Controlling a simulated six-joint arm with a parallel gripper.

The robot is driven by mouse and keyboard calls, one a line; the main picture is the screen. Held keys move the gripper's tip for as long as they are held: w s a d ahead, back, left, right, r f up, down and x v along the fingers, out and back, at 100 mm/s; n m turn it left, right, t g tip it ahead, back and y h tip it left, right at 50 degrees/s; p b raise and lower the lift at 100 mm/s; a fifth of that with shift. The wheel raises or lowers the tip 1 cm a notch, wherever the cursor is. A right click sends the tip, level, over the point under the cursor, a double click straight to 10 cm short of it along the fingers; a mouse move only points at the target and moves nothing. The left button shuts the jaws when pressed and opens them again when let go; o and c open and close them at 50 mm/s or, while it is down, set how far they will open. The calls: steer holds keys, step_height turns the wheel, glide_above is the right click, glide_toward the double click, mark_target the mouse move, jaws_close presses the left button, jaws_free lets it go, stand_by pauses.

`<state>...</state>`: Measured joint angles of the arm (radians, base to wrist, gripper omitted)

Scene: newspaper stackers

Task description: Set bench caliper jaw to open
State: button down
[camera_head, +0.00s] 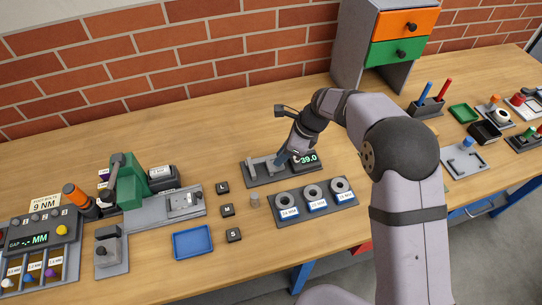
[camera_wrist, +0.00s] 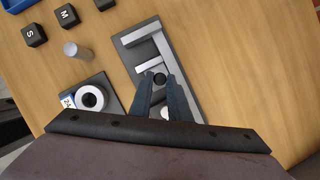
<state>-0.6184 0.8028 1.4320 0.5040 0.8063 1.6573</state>
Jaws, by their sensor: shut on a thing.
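The bench caliper (camera_head: 256,180) is a dark grey plate with light metal jaws and a green readout (camera_head: 308,158) that shows 39.0. In the wrist view its fixed jaw (camera_wrist: 138,36) and sliding jaw (camera_wrist: 147,66) stand apart with a gap between them. My gripper (camera_head: 281,153) is down at the caliper from above. In the wrist view its two dark fingers (camera_wrist: 160,82) are shut on the round dark knob (camera_wrist: 159,79) of the sliding jaw. The fingers hide part of the slide and the readout end.
A plate of ring gauges (camera_head: 317,206) lies in front of the caliper. A small metal cylinder (camera_head: 255,200) and black blocks marked L, M and S (camera_head: 228,210) stand to the left, with a blue tray (camera_head: 192,242). A drawer cabinet (camera_head: 375,40) stands behind.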

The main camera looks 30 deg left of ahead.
steer(key=shift+w+d, duration=0.25)
steer(key=shift+w, duration=0.05)
steer(key=c, duration=1.6)
jaws_free()
steer(key=shift+c, duration=0.2)
steer(key=shift+r, duration=0.1)
steer(key=b+v, duration=0.2)
steer(key=v, duration=0.5)
steer(key=shift+d, duration=0.1)
